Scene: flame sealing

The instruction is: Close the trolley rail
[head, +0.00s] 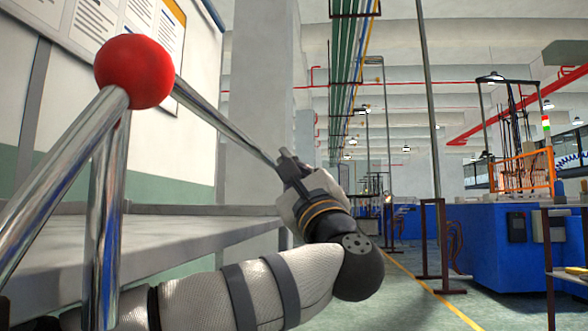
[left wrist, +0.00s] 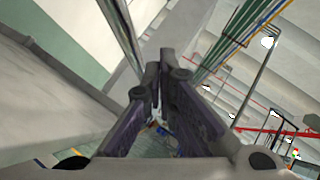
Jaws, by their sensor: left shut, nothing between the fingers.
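The trolley rail is a set of chrome bars joined at a red ball (head: 134,71) on the left of the head view. One chrome bar (head: 222,123) slants from the ball down to the right, towards my left gripper (head: 284,158). Two more bars run down from the ball. My left gripper is shut and empty, with its fingertips at the far end of the slanting bar in the picture; whether they touch it I cannot tell. In the left wrist view the shut fingers (left wrist: 160,75) stand in the middle, with a chrome bar (left wrist: 122,35) beyond them at upper left. My right gripper is out of view.
A grey shelf or bench (head: 160,240) runs behind the bars along the wall, below a notice board (head: 90,30). A pillar (head: 262,90) stands behind my gripper. Blue machinery (head: 490,240) is on the right. Open floor with a yellow line (head: 420,287) lies between.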

